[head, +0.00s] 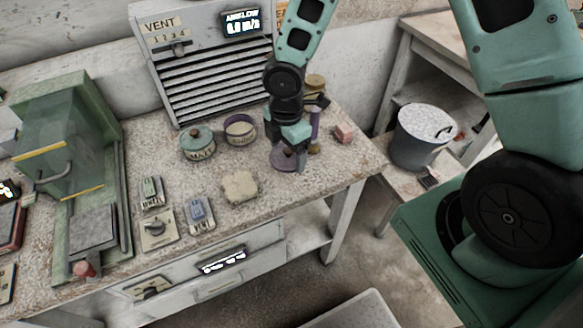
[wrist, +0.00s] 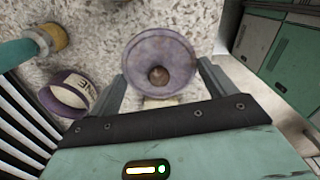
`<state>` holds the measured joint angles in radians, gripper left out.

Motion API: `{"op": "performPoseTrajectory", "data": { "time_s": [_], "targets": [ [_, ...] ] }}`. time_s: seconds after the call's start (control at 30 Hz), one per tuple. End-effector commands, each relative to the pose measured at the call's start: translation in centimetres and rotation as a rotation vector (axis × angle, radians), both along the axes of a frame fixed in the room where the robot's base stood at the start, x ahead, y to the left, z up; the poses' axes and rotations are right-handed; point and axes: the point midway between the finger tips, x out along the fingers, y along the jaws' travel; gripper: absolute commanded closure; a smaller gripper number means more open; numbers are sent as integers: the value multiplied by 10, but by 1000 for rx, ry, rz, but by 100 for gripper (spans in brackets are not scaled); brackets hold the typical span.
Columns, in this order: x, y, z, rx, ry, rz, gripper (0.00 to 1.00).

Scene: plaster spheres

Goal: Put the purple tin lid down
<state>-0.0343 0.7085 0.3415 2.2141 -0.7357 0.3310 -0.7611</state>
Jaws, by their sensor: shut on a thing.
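The purple tin lid (wrist: 172,48) is a round, flat disc with a brown knob (wrist: 158,76), seen knob-up between my fingers in the wrist view. In the head view the lid (head: 281,160) shows under my gripper (head: 291,158), over the right part of the speckled bench. My gripper (wrist: 164,78) is shut on the lid, one finger at each side. I cannot tell whether the lid touches the bench. An open purple-rimmed tin (head: 240,132) stands to the left of the lid; it also shows at the left of the wrist view (wrist: 68,95).
A teal-lidded tin (head: 198,147) stands left of the purple-rimmed tin. A pink block (head: 344,133) and a purple upright object (head: 315,122) are right of my gripper. A pale slab (head: 240,187) lies front left. Bare bench (head: 285,190) shows in front of the lid.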

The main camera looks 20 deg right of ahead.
Motion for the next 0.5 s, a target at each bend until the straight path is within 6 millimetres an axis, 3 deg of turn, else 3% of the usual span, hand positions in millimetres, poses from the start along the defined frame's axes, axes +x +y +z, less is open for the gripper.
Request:
{"op": "performPoseTrajectory", "data": {
  "time_s": [0.5],
  "targets": [
    [0,0,-52,0,0,1,38]
  ]
}}
